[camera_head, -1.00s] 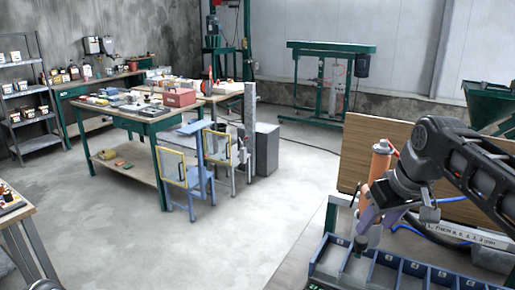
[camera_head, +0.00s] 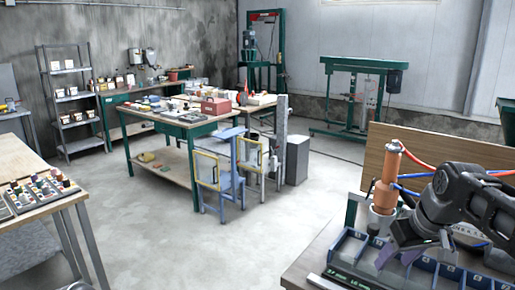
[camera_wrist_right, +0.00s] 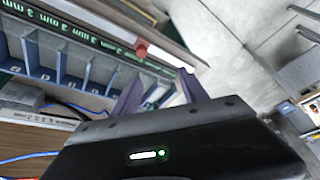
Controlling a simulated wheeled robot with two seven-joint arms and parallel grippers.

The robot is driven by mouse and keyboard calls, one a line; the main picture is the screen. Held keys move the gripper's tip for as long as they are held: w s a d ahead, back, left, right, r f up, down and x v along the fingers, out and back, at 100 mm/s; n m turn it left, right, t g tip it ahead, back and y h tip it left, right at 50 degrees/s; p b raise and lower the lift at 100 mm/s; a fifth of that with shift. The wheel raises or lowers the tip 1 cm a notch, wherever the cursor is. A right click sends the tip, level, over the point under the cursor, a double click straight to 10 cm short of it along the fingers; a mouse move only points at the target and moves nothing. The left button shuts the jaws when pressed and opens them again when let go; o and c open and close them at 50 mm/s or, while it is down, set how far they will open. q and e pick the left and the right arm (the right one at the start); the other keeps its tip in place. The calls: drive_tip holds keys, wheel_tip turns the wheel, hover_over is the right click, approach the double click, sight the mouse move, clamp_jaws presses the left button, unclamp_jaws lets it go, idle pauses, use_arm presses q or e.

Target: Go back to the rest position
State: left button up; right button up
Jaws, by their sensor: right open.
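My right gripper (camera_head: 402,258) is open over the blue compartment tray (camera_head: 345,246), to the right of and in front of the orange cylinder. Its purple fingers also show in the right wrist view (camera_wrist_right: 160,90), spread apart above the tray edge. The orange cylinder (camera_head: 386,188) stands upright in a grey cup-like holder (camera_head: 379,220), apart from the fingers, with red and blue hoses near it. A small white piece with a red end (camera_wrist_right: 142,50) shows beyond the fingers; I cannot tell what it is. My left gripper is not in view.
A wooden board (camera_head: 420,150) stands behind the tray. A bench with small bottles (camera_head: 40,190) is at left, and a green-legged table (camera_head: 165,120) with clutter and blue framed stands (camera_head: 222,170) is further back. The floor (camera_head: 270,230) between is clear.

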drive_tip(key=s+a+f+g+y, duration=0.1)
drive_tip(key=a+f, duration=0.4)
drive_tip(key=f, duration=0.6)
drive_tip(key=s+a+f+y, duration=0.1)
drive_tip(key=a+f, duration=0.4)
drive_tip(key=f, duration=0.5)
drive_tip(key=s+a+f+g+y, duration=0.1)
drive_tip(key=a+f, duration=0.4)
drive_tip(key=f, duration=0.6)
drive_tip(key=s+a+f+m, duration=0.1)
drive_tip(key=s+a+f, duration=0.2)
drive_tip(key=s+f, duration=0.5)
drive_tip(key=s+a+f+m+g, duration=0.1)
drive_tip(key=s+a+f, duration=0.3)
drive_tip(key=s+f, duration=0.4)
drive_tip(key=s+m, duration=0.1)
drive_tip(key=s, duration=0.5)
drive_tip(key=shift+a+g, duration=0.25)
drive_tip(key=shift+g, duration=0.05)
